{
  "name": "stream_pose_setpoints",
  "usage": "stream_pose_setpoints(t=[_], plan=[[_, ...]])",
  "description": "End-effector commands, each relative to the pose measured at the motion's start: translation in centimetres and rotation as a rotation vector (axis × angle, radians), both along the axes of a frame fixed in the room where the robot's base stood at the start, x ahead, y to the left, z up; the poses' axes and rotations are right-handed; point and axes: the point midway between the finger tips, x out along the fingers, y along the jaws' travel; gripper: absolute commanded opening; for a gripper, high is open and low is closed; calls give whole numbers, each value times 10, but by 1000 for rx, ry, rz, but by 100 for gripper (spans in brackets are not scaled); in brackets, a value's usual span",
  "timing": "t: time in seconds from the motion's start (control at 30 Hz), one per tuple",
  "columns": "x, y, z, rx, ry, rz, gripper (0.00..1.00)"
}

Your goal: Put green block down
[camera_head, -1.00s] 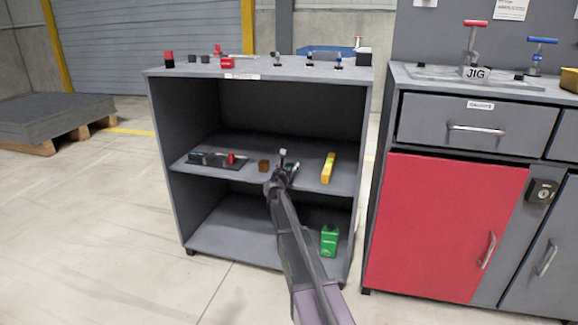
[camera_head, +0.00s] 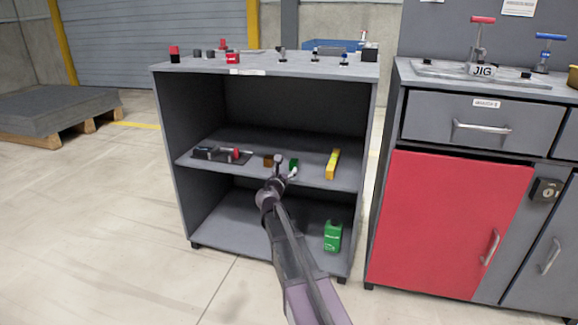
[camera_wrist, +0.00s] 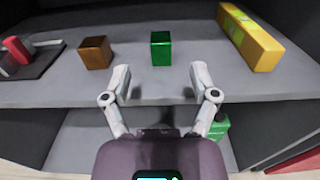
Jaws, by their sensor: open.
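The green block (camera_wrist: 161,50) stands upright on the middle shelf (camera_wrist: 60,88) of the grey cabinet, between a brown block and a yellow box. In the head view the green block (camera_head: 294,165) shows just beyond my gripper. My gripper (camera_wrist: 161,80) is open and empty in the wrist view. Its two fingers are spread at the shelf's front edge, with the block ahead of and between them, apart from both. In the head view my gripper (camera_head: 285,172) partly covers the shelf front.
A brown block (camera_wrist: 95,52) stands left of the green block, and a yellow box (camera_wrist: 250,38) lies to its right. A black fixture with a red part (camera_head: 222,154) is at the shelf's left. A green container (camera_head: 332,236) stands on the lower shelf. The top board is above.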

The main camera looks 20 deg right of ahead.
Motion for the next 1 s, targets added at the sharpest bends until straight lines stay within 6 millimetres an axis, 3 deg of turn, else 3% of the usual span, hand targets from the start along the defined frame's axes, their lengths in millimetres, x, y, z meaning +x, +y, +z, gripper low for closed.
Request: stream_pose_setpoints(t=[0.2, 1.0], plan=[[-12, 8, 0, 0, 0, 0, 76], [-13, 9, 0, 2, 0, -1, 76]])
